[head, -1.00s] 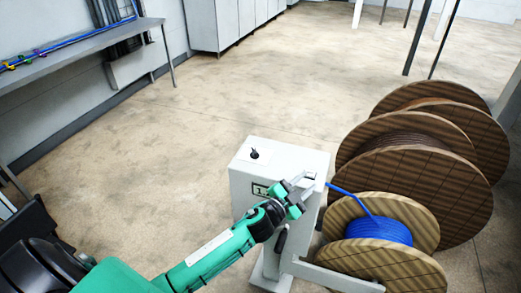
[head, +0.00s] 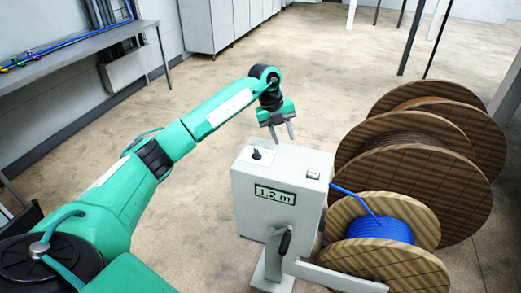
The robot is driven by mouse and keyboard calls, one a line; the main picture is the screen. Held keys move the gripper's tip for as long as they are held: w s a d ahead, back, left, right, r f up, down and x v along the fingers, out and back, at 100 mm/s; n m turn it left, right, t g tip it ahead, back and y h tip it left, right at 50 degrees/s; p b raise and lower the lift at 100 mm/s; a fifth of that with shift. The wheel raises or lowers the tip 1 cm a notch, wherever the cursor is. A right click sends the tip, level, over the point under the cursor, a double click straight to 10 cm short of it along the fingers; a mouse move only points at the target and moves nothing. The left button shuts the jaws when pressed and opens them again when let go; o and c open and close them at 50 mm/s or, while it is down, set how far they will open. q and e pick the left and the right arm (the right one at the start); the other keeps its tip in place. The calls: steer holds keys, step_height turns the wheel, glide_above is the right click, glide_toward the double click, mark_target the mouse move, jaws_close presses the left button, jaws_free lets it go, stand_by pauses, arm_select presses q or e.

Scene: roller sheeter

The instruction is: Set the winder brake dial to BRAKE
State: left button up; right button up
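The winder stand (head: 262,215) is a pale box with a display reading 1.2 m on its front. A small black dial (head: 257,154) stands on the left of its top; its markings are too small to read, so its setting cannot be told. My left gripper (head: 283,139) is above the back edge of the box top, behind and to the right of the dial. Its two fingers point down, apart and empty, not touching the dial. My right gripper is not in view.
A small switch (head: 313,175) sits on the right of the box top. A black handle (head: 284,243) is on the front. A reel of blue cable (head: 378,230) and large wooden reels (head: 430,165) stand close on the right. The floor at the left is clear.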

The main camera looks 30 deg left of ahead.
mark_target(258, 152)
arm_select(q)
steer(key=s+a+r+n+g+y, duration=0.1)
steer(key=a+r+n+y, duration=0.15)
steer(key=a+r, duration=0.45)
steer(key=shift+m+y, duration=0.25)
steer(key=shift+y, duration=0.2)
steer(key=f+p, duration=0.1)
steer(key=f, duration=0.4)
steer(key=a+f+p, duration=0.1)
steer(key=f, duration=0.4)
steer(key=f+p, duration=0.2)
steer(key=f, duration=0.2)
steer(key=shift+a+f, duration=0.25)
steer(key=shift+f, duration=0.75)
steer(key=c, duration=0.6)
jaws_close()
